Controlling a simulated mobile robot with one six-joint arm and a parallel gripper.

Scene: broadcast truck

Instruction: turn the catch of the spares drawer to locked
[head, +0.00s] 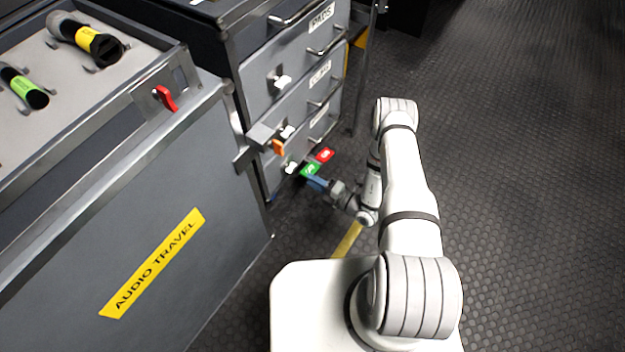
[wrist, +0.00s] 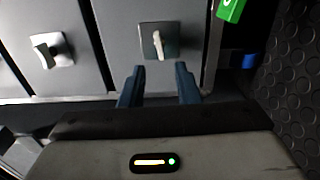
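A grey drawer stack (head: 262,75) stands left of my arm, with a pale catch on each of several drawers. The lowest catch (head: 291,167) is nearest my gripper (head: 316,183). In the wrist view a catch (wrist: 158,45) with a pale lever on a dark square plate lies just beyond the fingertips, centred between them. Its lever points nearly straight along the fingers' direction. My gripper (wrist: 159,70) is open and empty, two dark blue fingers apart. I cannot read the lower labels, so I cannot tell which drawer is the spares one.
A second catch (wrist: 48,52) sits left in the wrist view. Green (head: 310,170) and red (head: 325,155) tags and an orange piece (head: 278,147) are near the lowest drawer. The audio travel case (head: 190,190) flanks the left. Open dark floor (head: 520,170) lies right.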

